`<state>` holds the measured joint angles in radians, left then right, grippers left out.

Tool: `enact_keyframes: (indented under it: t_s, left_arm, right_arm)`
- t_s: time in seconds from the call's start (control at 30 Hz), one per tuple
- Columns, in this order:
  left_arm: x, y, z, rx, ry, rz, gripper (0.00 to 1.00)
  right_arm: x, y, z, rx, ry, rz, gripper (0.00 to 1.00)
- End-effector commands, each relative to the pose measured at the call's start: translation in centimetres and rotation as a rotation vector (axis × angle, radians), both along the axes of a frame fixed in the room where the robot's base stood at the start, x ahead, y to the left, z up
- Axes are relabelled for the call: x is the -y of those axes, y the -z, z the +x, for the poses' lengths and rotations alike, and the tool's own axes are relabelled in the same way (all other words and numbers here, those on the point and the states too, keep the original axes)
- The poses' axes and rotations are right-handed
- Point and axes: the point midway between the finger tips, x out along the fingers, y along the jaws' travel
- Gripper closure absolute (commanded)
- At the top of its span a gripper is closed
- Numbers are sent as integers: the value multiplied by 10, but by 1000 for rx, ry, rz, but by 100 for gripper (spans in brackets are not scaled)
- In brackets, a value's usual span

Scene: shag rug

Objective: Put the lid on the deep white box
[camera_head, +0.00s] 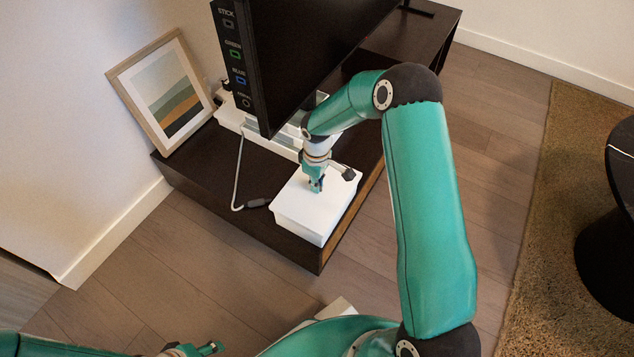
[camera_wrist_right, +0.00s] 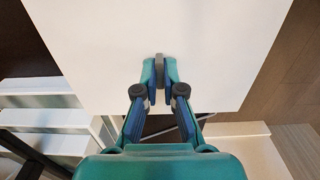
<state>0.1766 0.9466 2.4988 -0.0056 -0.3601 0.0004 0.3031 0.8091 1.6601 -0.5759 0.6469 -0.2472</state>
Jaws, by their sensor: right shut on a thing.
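The deep white box (camera_head: 302,226) stands near the front corner of the dark low cabinet. The flat white lid (camera_head: 292,197) lies over its top, roughly lined up with it; I cannot tell whether it is fully seated. My right gripper (camera_head: 316,187) points down at the lid's middle. In the right wrist view the right gripper (camera_wrist_right: 159,75) is shut on the lid's small grey handle (camera_wrist_right: 159,62), and the lid (camera_wrist_right: 215,50) fills the upper part. My left gripper (camera_head: 211,348) is at the bottom left, far from the box; its opening is unclear.
The dark cabinet (camera_head: 222,178) carries a TV (camera_head: 300,50), a framed picture (camera_head: 163,90) and white trays (camera_head: 270,138) behind the box. A grey cable (camera_head: 238,180) lies left of the box. A black round table (camera_head: 612,215) stands on the rug (camera_head: 560,200) at right.

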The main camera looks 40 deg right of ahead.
Motion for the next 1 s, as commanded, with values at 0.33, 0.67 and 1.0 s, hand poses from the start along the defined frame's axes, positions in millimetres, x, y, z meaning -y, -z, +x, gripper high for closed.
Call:
enact_keyframes:
  t_s: [0.33,0.67,1.0]
  left_arm:
    - [0,8,0,0,0,0,53]
    - [0,9,0,0,0,0,53]
    - [0,8,0,0,0,0,53]
  right_arm:
    - [0,10,0,0,0,0,100]
    - [0,11,0,0,0,0,63]
    - [0,7,1,1,0,-1,63]
